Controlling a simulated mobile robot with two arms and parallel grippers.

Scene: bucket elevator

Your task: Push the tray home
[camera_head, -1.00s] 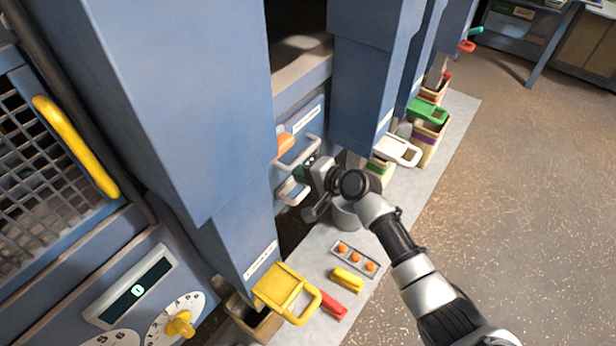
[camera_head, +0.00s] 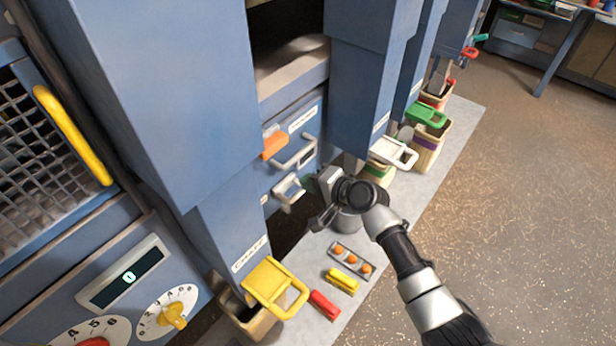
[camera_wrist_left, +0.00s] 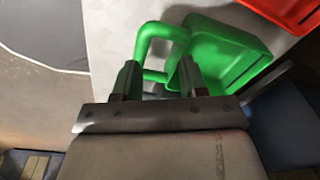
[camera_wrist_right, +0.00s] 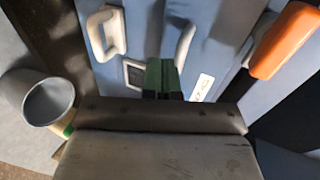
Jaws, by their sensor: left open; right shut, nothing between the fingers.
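The likely tray is a blue drawer front (camera_head: 309,122) with a white label and a pale bar handle (camera_head: 296,152), in the machine's middle bay. I cannot tell how far it stands out. In the right wrist view the blue front (camera_wrist_right: 220,25) and bar handle (camera_wrist_right: 184,46) lie just beyond my fingers. My right gripper (camera_head: 314,200) is shut and empty, below and in front of the bar handle; contact is not clear. In the right wrist view its fingertips (camera_wrist_right: 162,72) are together. My left gripper (camera_wrist_left: 160,80) shows only in its wrist view, open by a green handle (camera_wrist_left: 150,45).
An orange handle (camera_head: 273,145) is left of the bar handle and a white grip (camera_head: 287,190) is below it. A grey cup (camera_head: 347,218), yellow slide (camera_head: 270,284), white slide (camera_head: 388,152) and green slide (camera_head: 425,115) stand along the mat. Open floor lies right.

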